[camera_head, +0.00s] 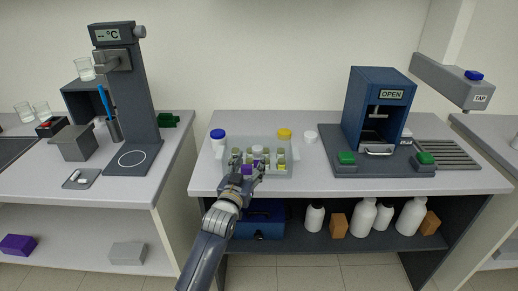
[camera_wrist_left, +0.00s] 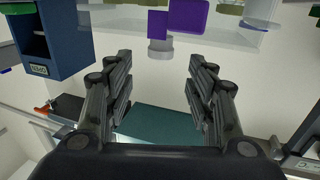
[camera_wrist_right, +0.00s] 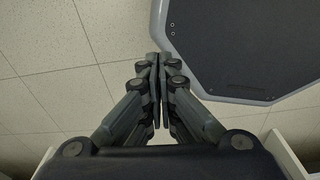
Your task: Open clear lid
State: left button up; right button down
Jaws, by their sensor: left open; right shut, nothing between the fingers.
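A clear box (camera_head: 283,170) stands on the middle bench, with several small vials and a purple piece (camera_head: 246,170) seen in it. I cannot tell its clear lid apart from its walls. My left gripper (camera_head: 253,181) is at the front side of the box, partly covering it. In the left wrist view the left gripper (camera_wrist_left: 160,75) is open with nothing between its fingers. The purple piece (camera_wrist_left: 188,17) and the clear box wall (camera_wrist_left: 225,37) show beyond the fingertips. My right gripper (camera_wrist_right: 158,58) is shut and empty, and it is out of the head view.

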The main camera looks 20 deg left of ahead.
aim_at(256, 152)
pick_arm(q)
jog(key=shift+w+a+f+p, duration=0.1)
jog(key=shift+w+p, duration=0.2)
jog(key=shift+w, duration=4)
grip_shut()
